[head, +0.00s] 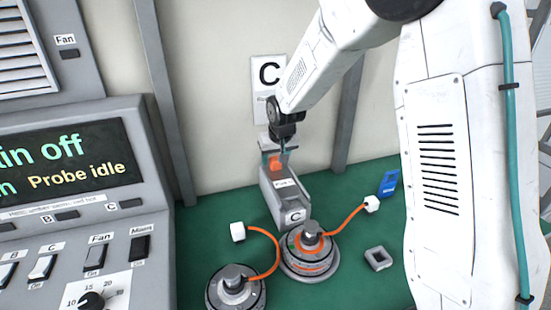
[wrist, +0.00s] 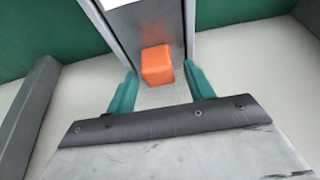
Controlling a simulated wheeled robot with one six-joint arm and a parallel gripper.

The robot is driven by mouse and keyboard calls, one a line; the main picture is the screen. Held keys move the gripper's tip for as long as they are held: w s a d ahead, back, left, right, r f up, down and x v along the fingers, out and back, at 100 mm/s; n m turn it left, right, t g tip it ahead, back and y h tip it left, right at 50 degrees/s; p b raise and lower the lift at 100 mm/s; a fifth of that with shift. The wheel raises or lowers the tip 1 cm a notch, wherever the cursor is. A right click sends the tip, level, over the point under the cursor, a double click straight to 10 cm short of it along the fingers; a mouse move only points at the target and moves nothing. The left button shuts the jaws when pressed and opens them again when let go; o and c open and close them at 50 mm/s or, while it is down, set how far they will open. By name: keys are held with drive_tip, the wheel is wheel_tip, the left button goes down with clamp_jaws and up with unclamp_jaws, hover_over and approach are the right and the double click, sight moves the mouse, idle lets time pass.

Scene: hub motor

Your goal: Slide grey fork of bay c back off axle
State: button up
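The grey fork of bay C (head: 286,200) lies on the green bench with a C label on its front end. That end reaches the hub motor (head: 310,252), which has a grey axle stub (head: 312,229) on top. How far the fork sits around the axle cannot be told. An orange block (head: 276,163) stands at the fork's rear. My gripper (head: 282,149) is above and at this block. In the wrist view, its teal fingers stand open on both sides of the orange block (wrist: 157,65), with gaps showing; no contact is visible.
A second hub motor (head: 235,287) stands front left. Orange cables end in white plugs (head: 238,231) (head: 372,204). A grey square ring (head: 378,258) and a blue tag (head: 388,183) lie to the right.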

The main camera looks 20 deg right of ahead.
drive_tip(key=shift+s+r, duration=0.1)
drive_tip(key=shift+r, duration=0.25)
hover_over(287, 188)
drive_tip(key=s, duration=0.2)
drive_tip(key=shift+s+r, duration=0.1)
drive_tip(key=shift+r, duration=0.1)
